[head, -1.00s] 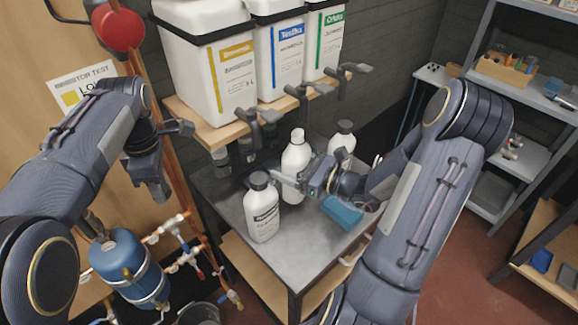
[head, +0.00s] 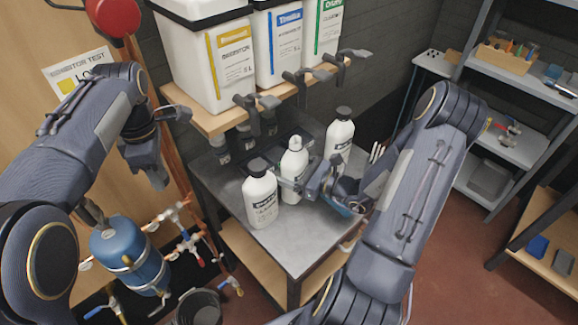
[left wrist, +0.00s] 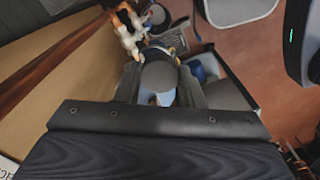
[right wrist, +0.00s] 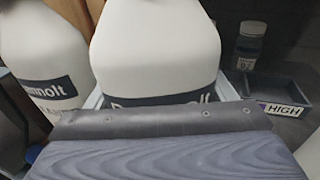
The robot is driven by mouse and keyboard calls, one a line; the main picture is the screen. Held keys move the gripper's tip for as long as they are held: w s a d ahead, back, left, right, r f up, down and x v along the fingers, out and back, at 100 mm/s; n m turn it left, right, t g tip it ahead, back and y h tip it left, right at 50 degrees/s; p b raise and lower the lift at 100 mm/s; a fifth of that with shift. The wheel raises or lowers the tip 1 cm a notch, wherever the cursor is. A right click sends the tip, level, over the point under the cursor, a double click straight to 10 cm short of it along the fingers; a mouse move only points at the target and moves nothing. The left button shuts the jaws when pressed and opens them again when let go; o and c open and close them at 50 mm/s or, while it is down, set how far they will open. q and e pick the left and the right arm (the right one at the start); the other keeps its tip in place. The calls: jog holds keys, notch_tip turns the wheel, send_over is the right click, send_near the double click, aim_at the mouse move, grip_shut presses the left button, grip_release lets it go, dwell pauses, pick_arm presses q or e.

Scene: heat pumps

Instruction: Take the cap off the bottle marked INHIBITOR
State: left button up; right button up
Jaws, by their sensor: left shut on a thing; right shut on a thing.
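Three white bottles with dark labels stand on the grey bench top. The left bottle (head: 261,199) and the back right bottle (head: 340,136) have dark caps. The middle bottle (head: 293,168) shows a white top and no dark cap. My right gripper (head: 291,185) is shut on the middle bottle's body, low down; this bottle fills the right wrist view (right wrist: 155,45). Its label is partly hidden, so I cannot read INHIBITOR on it. My left gripper (head: 158,180) is raised left of the bench, shut on a dark grey round thing like a cap (left wrist: 158,78).
A shelf (head: 205,122) with large tap containers (head: 205,60) overhangs the bench's back. A blue vessel (head: 125,250) and copper pipes stand below my left arm. A small black tray (right wrist: 280,95) lies behind the bottles.

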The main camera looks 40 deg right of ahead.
jog(key=o, duration=2)
jog(key=shift+o, duration=0.2)
